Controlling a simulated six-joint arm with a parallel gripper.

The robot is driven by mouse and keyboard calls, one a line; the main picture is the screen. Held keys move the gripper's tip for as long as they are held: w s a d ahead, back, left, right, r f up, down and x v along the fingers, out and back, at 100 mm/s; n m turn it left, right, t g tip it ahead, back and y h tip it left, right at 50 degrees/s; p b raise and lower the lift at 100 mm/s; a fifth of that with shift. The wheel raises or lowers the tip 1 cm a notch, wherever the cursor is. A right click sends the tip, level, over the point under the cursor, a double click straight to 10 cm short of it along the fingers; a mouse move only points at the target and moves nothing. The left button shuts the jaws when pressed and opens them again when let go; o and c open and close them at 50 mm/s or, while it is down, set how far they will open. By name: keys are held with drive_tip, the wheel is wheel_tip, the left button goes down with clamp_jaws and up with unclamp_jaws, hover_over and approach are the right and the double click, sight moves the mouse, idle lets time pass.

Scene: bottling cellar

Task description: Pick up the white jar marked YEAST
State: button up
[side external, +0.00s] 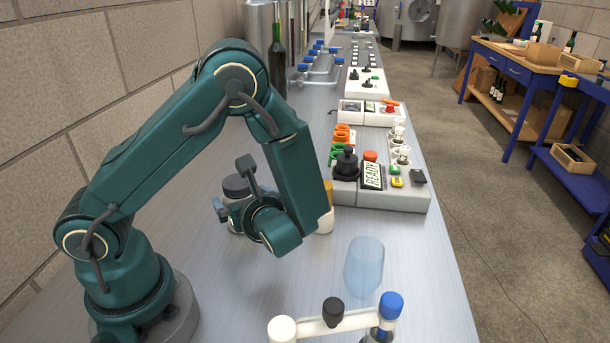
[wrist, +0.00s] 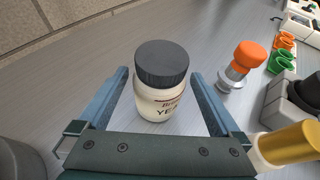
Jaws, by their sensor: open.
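The white jar marked YEAST (wrist: 160,103) stands upright on the grey bench with a dark ridged lid; its label is partly cut off by my gripper's palm. My gripper (wrist: 160,78) is open, with one blue-grey finger on each side of the jar. A narrow gap shows between each finger and the jar, and nothing is gripped. In the side external view the jar's dark lid (side external: 236,184) shows behind my gripper (side external: 234,190), which hides much of its body.
A yellow-lidded jar (wrist: 290,145) stands right of my gripper. An orange-topped metal piece (wrist: 240,66) is behind to the right. A blue translucent cup (side external: 364,266) and a white-and-blue fitting (side external: 335,318) stand nearer the front. A control panel (side external: 380,196) lies beyond.

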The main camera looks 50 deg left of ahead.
drive_tip(key=shift+a+f, duration=0.15)
drive_tip(key=shift+f, duration=0.35)
drive_tip(key=shift+x, duration=2.4)
drive_tip(key=c, duration=1.4)
